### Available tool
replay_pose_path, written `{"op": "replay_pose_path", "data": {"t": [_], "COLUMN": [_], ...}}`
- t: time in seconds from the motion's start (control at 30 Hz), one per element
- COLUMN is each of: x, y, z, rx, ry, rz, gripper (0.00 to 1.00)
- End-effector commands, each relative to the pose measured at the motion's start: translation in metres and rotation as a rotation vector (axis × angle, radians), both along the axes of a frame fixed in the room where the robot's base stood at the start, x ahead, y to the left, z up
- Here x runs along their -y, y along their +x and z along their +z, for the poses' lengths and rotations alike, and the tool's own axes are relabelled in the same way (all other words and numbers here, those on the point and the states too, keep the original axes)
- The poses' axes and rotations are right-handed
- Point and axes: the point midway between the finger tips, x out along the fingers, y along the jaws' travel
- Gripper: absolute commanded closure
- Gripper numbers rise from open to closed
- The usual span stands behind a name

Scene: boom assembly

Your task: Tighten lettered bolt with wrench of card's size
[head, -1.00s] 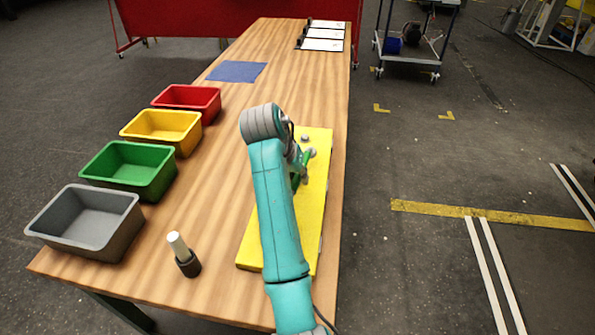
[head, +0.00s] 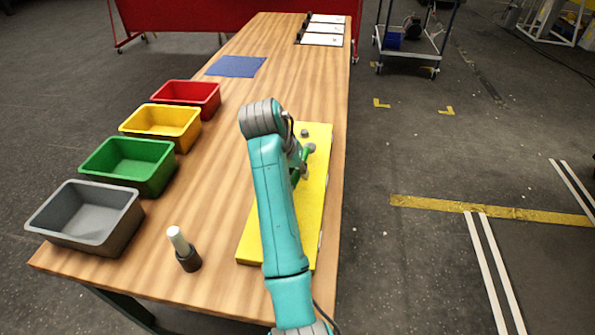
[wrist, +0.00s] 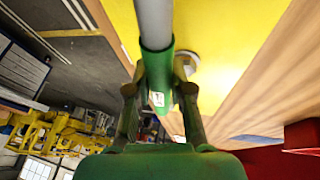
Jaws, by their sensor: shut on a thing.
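My gripper (wrist: 158,92) is shut on a wrench with a green handle (wrist: 157,68). A small white label with a dark mark, too small to read, sits on the handle between my fingers. The wrench's grey shaft (wrist: 153,20) runs out of the top of the wrist view, so its end is hidden. In the head view the green wrench (head: 306,152) shows beside my arm, over the yellow board (head: 316,200). A grey bolt (head: 304,133) stands on the board near the wrench. My arm hides much of the board, and no bolt letters are readable.
Grey (head: 90,240), green (head: 130,185), yellow (head: 160,140) and red (head: 200,110) bins line the table's left side. A dark holder with a pale cylinder (head: 184,250) stands near the front. A blue mat (head: 237,67) and white cards (head: 322,39) lie farther back.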

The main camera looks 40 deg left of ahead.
Motion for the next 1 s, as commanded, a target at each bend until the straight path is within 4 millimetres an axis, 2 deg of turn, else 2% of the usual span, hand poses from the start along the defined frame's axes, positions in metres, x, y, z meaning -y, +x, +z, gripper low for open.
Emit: {"op": "replay_pose_path", "data": {"t": [1.0], "x": [0.0], "y": [0.0], "z": [-0.02], "rx": [0.001], "ry": [0.0], "rz": [0.0], "gripper": [1.0]}}
